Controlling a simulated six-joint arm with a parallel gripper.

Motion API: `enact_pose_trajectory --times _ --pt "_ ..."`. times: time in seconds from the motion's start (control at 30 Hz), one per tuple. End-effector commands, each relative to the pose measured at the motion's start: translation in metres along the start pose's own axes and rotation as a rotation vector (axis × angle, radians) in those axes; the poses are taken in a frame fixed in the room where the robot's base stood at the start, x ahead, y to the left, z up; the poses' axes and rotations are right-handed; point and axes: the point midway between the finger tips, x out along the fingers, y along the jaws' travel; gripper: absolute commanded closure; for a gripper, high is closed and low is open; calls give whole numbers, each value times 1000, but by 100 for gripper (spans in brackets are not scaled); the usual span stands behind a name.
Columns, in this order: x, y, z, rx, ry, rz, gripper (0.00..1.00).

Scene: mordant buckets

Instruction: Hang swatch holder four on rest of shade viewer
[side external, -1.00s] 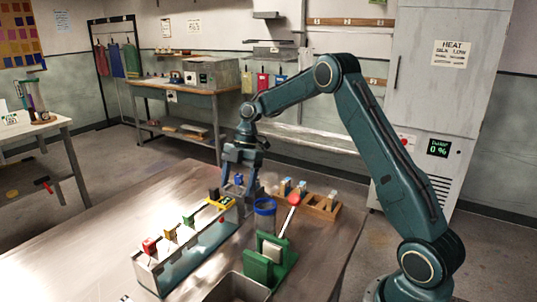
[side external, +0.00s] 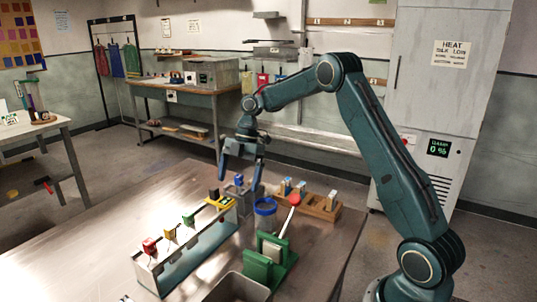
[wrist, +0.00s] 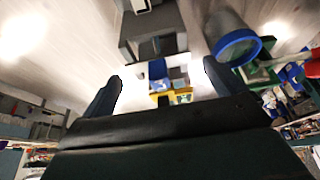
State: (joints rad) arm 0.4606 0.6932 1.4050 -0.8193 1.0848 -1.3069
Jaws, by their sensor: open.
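My gripper (side external: 240,176) is open, with its two fingers spread above the grey shade viewer (side external: 243,206). A small blue swatch holder (side external: 238,181) stands at the top of the viewer, below and between the fingers. In the wrist view my gripper (wrist: 162,74) frames the blue holder (wrist: 157,70), which looks clear of both fingers. A yellow piece (side external: 221,202) is at the viewer's left side, with a dark holder (side external: 213,194) by it. I cannot read any holder number, nor tell exactly how the blue holder meets the rest.
A pale rack (side external: 185,259) with red, yellow and green holders stands front left of the viewer. A blue-rimmed cup (side external: 265,209) is close on its right. A green press (side external: 262,270) with a red-knobbed lever and a wooden block (side external: 321,207) stand further right. The table's left is clear.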

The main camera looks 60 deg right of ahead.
Motion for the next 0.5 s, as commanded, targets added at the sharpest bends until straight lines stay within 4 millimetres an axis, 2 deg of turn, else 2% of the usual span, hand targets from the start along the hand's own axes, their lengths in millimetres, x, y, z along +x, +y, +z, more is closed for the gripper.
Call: enact_pose_trajectory --times 0.3,0.5 --pt "-34 0 1 -1 -2 3 5" --pt "-46 1 0 0 1 3 5"
